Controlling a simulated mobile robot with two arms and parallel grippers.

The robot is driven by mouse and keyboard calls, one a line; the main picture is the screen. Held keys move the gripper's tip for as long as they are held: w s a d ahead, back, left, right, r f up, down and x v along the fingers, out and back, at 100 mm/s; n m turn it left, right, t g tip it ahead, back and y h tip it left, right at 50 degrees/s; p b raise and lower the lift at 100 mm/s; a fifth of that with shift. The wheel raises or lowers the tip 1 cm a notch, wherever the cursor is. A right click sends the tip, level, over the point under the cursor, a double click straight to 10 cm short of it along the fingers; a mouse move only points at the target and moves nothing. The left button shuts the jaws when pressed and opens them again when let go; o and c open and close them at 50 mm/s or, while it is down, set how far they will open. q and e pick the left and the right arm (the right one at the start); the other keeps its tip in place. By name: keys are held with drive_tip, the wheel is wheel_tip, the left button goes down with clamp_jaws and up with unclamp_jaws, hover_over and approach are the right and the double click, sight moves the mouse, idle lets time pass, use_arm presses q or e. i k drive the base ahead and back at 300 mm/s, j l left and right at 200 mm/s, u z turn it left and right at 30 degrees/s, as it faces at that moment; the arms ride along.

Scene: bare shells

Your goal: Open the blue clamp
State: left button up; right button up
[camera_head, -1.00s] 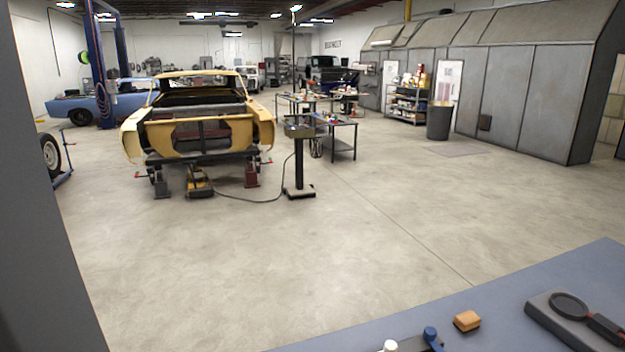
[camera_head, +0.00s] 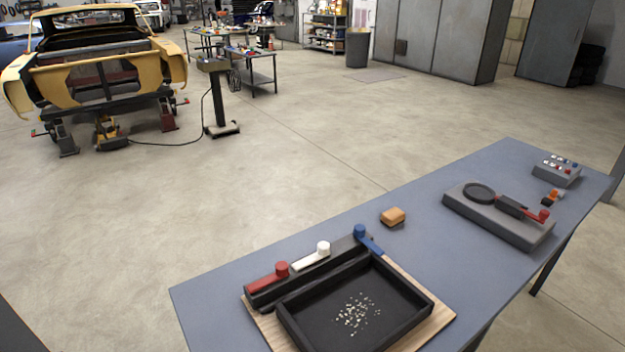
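The blue clamp (camera_head: 370,243) sits at the right end of a dark bar (camera_head: 308,274) on the table. It has a round blue knob and a blue lever angled down to the right, over the corner of a black tray (camera_head: 421,294). A white lever (camera_head: 309,257) and a red lever (camera_head: 268,278) stand on the same bar, both lying along it. Whether the blue clamp grips anything cannot be seen. Neither of my grippers is in view.
The tray holds small pale bits and rests on a wooden board (camera_head: 436,321). The blue-grey table (camera_head: 440,262) also bears an orange-brown block (camera_head: 392,217), a grey base (camera_head: 500,222) with a black ring and red handle, and a small button box (camera_head: 557,170). Floor beyond is open.

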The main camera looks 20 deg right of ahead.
sight(358, 230)
drive_tip(key=l, duration=0.65)
drive_tip(key=i+l, duration=0.15)
drive_tip(key=l, duration=0.5)
